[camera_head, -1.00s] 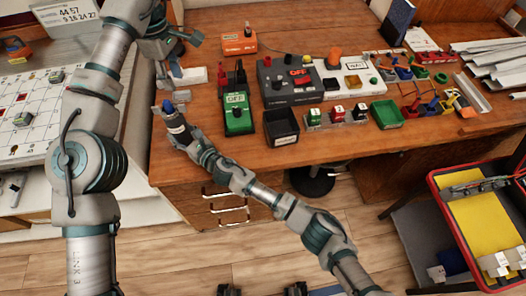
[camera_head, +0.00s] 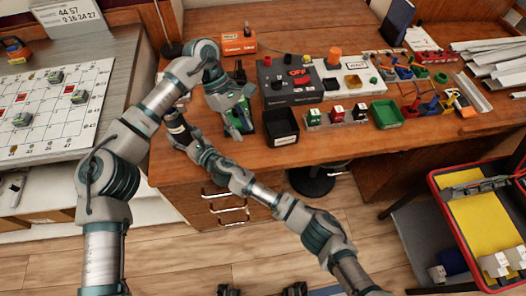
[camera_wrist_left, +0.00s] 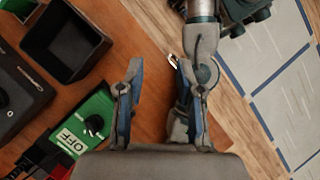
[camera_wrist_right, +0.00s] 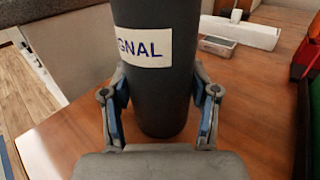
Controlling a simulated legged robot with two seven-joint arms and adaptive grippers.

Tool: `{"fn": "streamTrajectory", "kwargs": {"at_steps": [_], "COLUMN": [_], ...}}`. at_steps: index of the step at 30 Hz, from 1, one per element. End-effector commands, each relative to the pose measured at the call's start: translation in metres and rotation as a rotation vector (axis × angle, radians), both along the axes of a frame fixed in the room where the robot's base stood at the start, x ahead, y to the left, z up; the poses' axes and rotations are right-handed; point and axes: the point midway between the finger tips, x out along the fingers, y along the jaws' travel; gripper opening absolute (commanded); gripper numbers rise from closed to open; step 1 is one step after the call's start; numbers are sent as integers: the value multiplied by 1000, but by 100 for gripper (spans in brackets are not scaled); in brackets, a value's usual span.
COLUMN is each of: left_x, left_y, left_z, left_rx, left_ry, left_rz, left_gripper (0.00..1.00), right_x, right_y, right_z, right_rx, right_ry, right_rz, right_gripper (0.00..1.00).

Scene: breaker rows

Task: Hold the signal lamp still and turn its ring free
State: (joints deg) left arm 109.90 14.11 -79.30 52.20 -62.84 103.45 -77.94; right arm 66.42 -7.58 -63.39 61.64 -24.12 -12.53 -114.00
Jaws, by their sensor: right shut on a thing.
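The signal lamp (camera_wrist_right: 156,80) is a dark grey cylinder with a white label; the letters "GNAL" show in the right wrist view. My right gripper (camera_wrist_right: 160,108) is shut on it, one finger on each side. In the head view the lamp (camera_head: 173,116) is near the table's left front edge, partly behind my left arm. Its ring cannot be made out now. My left gripper (camera_head: 238,128) is open and empty, to the right of the lamp, over the green OFF box. In the left wrist view its fingers (camera_wrist_left: 158,88) are apart, with tabletop and my right arm beyond.
The green OFF box (camera_wrist_left: 82,128) is close to my left gripper. A black open bin (camera_head: 283,139) is to its right, and a grey panel with a red OFF sign (camera_head: 300,76) behind. Cubes, a green tray (camera_head: 387,113) and clips fill the table's right side.

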Motion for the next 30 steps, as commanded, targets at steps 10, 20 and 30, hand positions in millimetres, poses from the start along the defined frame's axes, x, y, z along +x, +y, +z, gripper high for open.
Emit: {"fn": "streamTrajectory", "kwargs": {"at_steps": [10,20,30], "left_x": [-54,-77,-77], "left_y": [-44,-58,-58], "left_z": [-14,-14,-14], "left_rx": [-166,-232,-232], "left_ry": [131,187,188], "left_rz": [-95,-129,-129], "left_gripper": [36,36,14], "right_x": [-1,-1,-1], "right_y": [0,0,1], "right_z": [-2,-2,-2], "right_rx": [-1,-1,-1], "right_ry": [4,4,4], "right_rz": [1,1,2], "right_gripper": [0,0,0]}}
